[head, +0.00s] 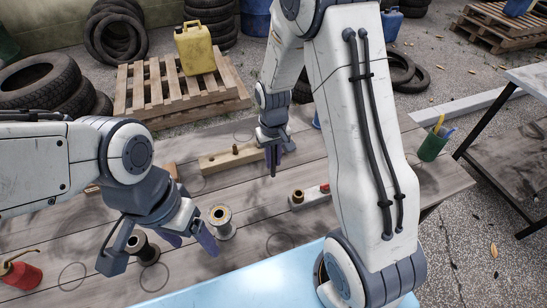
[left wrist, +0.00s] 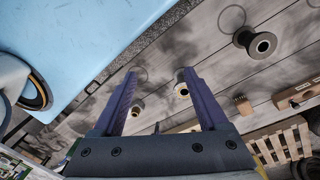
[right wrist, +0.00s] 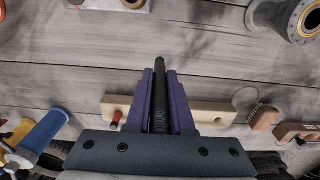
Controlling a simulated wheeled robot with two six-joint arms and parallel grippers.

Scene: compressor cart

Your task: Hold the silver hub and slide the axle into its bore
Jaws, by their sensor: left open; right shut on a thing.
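The silver hub (head: 222,223), an upright flanged spool with a brass-coloured ring on top, stands on the wooden table. It also shows in the left wrist view (left wrist: 181,90), partly behind a finger, and in the right wrist view (right wrist: 277,16). My left gripper (head: 190,240) is open and empty, just left of the hub; its fingers (left wrist: 160,76) are not around the hub. My right gripper (head: 273,170) is shut on the dark axle (right wrist: 159,98). It holds the axle above the table, farther back and to the right of the hub, apart from it.
A dark spool (head: 146,250) stands left of the silver hub. A wooden block with pegs (head: 231,158) lies at the back, and a small block with a brass bushing (head: 312,197) lies right of the hub. A green cup (head: 433,146) stands at the far right. A blue surface (head: 240,290) borders the front.

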